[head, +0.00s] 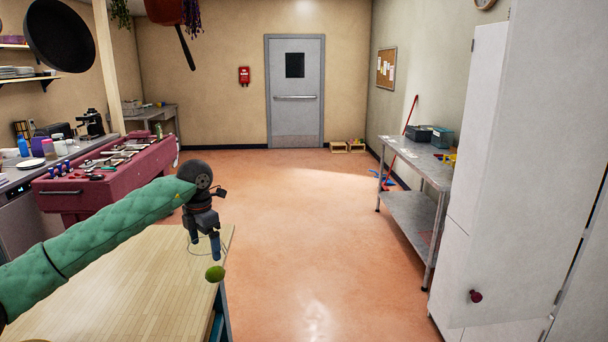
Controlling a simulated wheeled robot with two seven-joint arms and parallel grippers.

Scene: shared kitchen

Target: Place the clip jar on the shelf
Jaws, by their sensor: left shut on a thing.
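My left gripper (204,240) points down above the right edge of the wooden table. It is shut on what looks like the clip jar (203,253), of which only a thin, pale, see-through outline shows around the fingertips. A round green thing (215,274) shows just below; I cannot tell whether it belongs to the jar. Wall shelves (40,79) with plates are at the far left. A steel table at the right has a lower shelf (412,219), mostly bare. Which shelf the task means does not show. My right gripper is out of view.
The wooden table (110,290) is bare in front. A pan (60,35) hangs at upper left. A tall white cabinet (480,190) stands at right. The floor (290,230) between is clear.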

